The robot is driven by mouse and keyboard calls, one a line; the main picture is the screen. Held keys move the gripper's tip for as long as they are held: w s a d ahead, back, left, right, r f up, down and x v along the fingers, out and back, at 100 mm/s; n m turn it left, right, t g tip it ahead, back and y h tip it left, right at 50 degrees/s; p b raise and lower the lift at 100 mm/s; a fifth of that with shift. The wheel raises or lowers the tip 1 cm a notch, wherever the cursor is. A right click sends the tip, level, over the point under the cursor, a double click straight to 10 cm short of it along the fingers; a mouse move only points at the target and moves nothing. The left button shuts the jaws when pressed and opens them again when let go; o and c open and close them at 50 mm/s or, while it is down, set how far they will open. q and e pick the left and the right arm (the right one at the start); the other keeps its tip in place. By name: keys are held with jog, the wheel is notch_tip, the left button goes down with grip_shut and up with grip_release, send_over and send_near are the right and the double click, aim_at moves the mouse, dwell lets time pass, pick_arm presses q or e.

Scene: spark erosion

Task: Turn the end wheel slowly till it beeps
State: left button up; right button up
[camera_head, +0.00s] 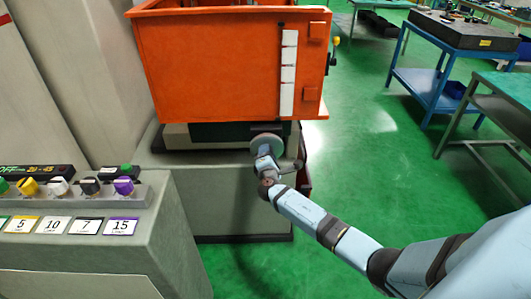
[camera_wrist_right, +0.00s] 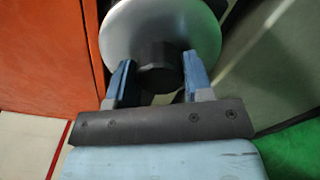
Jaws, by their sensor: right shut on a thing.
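The end wheel (camera_head: 266,142) is a pale grey disc at the front of the machine, just below the orange tank. In the right wrist view the wheel (camera_wrist_right: 150,22) fills the top middle, with a dark hub (camera_wrist_right: 157,66) at its centre. My right gripper (camera_head: 265,158) reaches the wheel from the front. In the right wrist view its two blue fingers (camera_wrist_right: 158,78) stand on either side of the dark hub and are shut on it. The fingers cover part of the hub's sides. My left gripper is not in view.
The orange tank (camera_head: 210,65) stands above the wheel, close to my gripper. A control panel (camera_head: 120,225) with coloured knobs is at the left. Blue-framed (camera_head: 465,33) and green-topped (camera_head: 505,95) tables stand at the right. Green floor (camera_head: 365,140) between is clear.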

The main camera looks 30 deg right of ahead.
jog(key=o, duration=1)
jog(key=p+v, duration=0.3)
jog(key=v, duration=1)
jog(key=shift+s+a, duration=0.25)
jog(key=shift+s, duration=0.05)
